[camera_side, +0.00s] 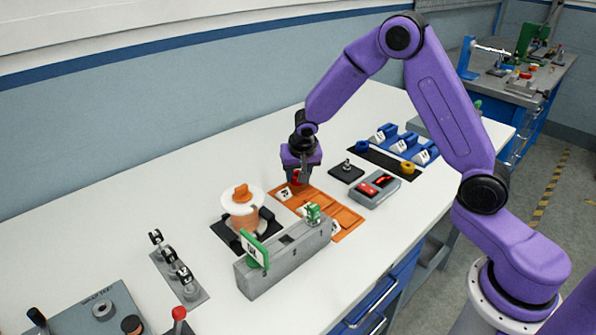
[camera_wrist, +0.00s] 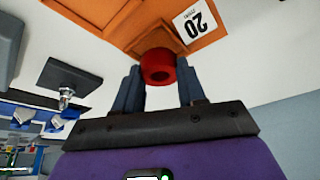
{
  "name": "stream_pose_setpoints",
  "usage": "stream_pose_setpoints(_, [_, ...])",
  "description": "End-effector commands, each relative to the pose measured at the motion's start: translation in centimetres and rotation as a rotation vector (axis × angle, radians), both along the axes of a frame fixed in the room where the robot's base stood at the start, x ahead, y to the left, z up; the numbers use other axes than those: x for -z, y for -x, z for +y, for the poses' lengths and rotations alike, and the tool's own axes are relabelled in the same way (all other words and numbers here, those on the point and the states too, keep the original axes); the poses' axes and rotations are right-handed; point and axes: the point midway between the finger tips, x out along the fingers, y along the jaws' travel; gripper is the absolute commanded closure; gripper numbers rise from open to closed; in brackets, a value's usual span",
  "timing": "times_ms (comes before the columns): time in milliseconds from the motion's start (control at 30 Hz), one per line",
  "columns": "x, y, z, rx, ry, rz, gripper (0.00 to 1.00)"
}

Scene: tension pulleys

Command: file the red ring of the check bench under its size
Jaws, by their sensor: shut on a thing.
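My gripper (camera_side: 298,178) is shut on a red ring (camera_wrist: 158,67), which sits between the two fingertips in the wrist view. Only a little of the ring shows in the side view (camera_side: 295,175). The gripper points down over the far end of an orange sorting tray (camera_side: 347,216). In the wrist view the ring is in front of an orange compartment (camera_wrist: 150,40) beside a white label reading 20 (camera_wrist: 195,24). I cannot tell whether the ring touches the tray.
A spool with orange winding (camera_side: 242,212) and a grey block with green parts (camera_side: 285,258) stand close to the tray. A small dark plate with a post (camera_side: 346,171) and a grey box with red pieces (camera_side: 375,188) lie to its right. Blue holders (camera_side: 405,140) stand behind.

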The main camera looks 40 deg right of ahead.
Motion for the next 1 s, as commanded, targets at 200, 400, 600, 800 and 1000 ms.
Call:
stream_pose_setpoints(200, [-0.01,0.00,0.00,0.000,0.000,0.000,0.96])
stream_pose_setpoints(400, [0.10,0.00,-0.01,0.000,0.001,0.000,0.96])
stream_pose_setpoints(600, [0.54,0.02,-0.03,0.000,0.000,0.001,0.96])
stream_pose_setpoints(800, [0.61,0.00,-0.02,0.000,0.000,0.000,0.96])
stream_pose_setpoints(1000, [0.60,0.00,-0.01,0.000,0.000,0.000,0.96])
